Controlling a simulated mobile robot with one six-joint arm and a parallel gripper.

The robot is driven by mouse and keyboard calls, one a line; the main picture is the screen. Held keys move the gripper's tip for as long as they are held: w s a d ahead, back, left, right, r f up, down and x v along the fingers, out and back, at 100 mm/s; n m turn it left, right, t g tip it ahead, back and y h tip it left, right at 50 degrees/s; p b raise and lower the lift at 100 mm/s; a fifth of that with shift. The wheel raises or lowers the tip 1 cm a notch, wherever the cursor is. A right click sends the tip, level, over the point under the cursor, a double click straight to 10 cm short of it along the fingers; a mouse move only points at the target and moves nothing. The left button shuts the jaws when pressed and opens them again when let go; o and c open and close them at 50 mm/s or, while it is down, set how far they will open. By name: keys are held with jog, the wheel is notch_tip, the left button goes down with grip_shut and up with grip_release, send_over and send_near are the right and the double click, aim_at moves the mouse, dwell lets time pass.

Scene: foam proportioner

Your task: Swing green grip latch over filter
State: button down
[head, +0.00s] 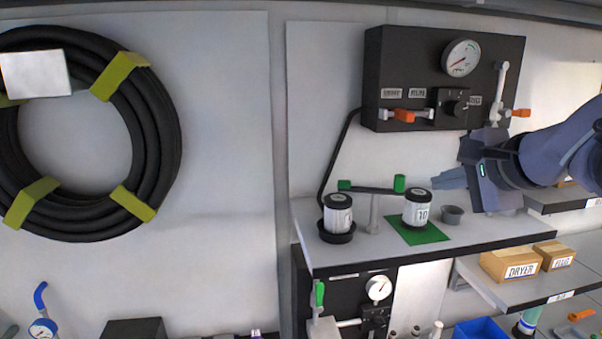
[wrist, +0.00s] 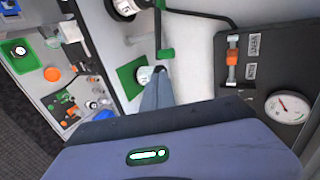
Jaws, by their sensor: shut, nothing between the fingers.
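A dark latch bar with a green grip (head: 399,183) at its right end and another green piece (head: 344,185) at its left end sits on a grey post (head: 374,215) on the shelf. The right green grip also shows in the wrist view (wrist: 167,55). A white filter with a black cap (head: 338,215) stands in a black round base at left, below the bar's left end. A second white filter (head: 416,208) stands on a green mat (head: 432,236). My gripper (head: 436,180) is shut and empty, pointing left, just right of the grip and near the second filter's cap.
A small grey cup (head: 452,214) stands right of the green mat. A black panel with a gauge (head: 461,58) and orange-handled valves (head: 404,116) hangs above the shelf (head: 330,260). A black hose runs down at left. Cardboard boxes (head: 510,264) sit on a lower right shelf.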

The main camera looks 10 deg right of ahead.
aim_at(404, 181)
jog(key=w, duration=0.2)
jog(key=w+a+f+p, duration=0.1)
jog(key=w, duration=0.2)
jog(key=w+f+p, duration=0.1)
jog(key=w, duration=0.2)
jog(key=shift+w+a+f, duration=0.15)
jog(key=shift+f, duration=0.1)
